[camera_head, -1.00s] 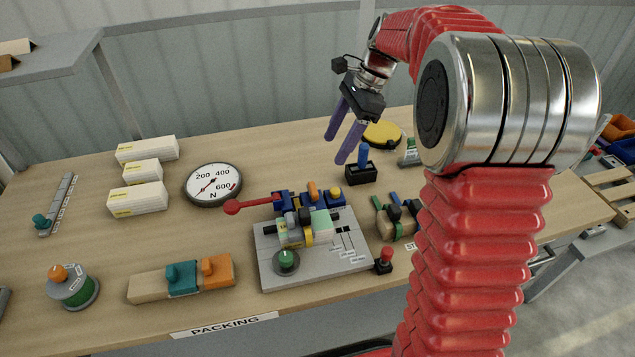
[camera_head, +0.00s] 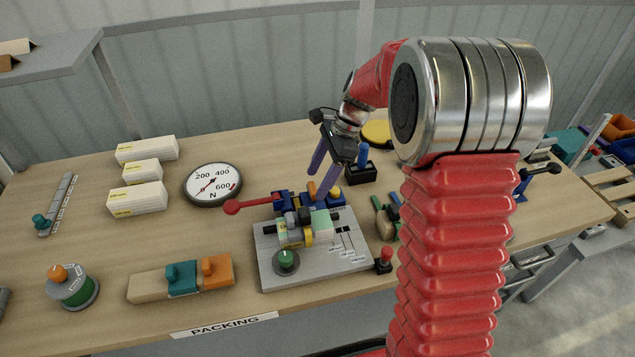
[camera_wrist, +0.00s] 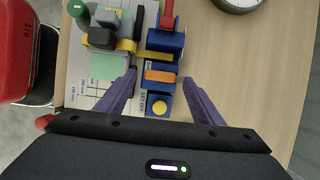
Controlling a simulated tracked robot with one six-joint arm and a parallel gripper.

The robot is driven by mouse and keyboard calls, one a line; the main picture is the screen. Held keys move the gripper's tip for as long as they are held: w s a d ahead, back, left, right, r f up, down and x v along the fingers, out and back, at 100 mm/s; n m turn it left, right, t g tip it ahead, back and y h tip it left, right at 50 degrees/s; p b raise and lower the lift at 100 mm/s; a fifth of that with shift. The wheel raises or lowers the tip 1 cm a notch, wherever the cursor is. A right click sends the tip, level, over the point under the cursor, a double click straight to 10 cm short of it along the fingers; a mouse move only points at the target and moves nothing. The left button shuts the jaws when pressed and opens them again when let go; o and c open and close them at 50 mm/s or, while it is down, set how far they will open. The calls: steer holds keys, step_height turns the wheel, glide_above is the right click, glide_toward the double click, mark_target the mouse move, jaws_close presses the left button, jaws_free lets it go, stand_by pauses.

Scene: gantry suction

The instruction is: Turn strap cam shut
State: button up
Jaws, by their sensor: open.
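A blue block (camera_wrist: 166,42) carries a short orange bar (camera_wrist: 160,76), which I take to be the strap cam. The bar lies crosswise on the block in the wrist view. In the head view the orange bar (camera_head: 311,190) stands at the back of the grey fixture plate (camera_head: 273,262). A round yellow knob (camera_wrist: 161,105) sits at the block's near end. My gripper (camera_head: 317,184) is open and empty above the block. In the wrist view my gripper's purple fingers (camera_wrist: 160,78) lie on either side of the bar; contact is not visible.
A red-knobbed lever (camera_head: 250,203) sticks out left from the blue block. A grey-and-green clamped assembly (camera_head: 303,230) and a green knob (camera_head: 286,261) sit on the plate. A round gauge (camera_head: 212,184) lies behind left. A black box with a blue lever (camera_head: 361,172) stands right.

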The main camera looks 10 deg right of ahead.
steer(key=shift+x, duration=1.1)
steer(key=shift+c, duration=0.5)
steer(key=c, duration=0.9)
steer(key=shift+d, duration=0.2)
steer(key=shift+c, duration=0.2)
steer(key=shift+a, duration=0.15)
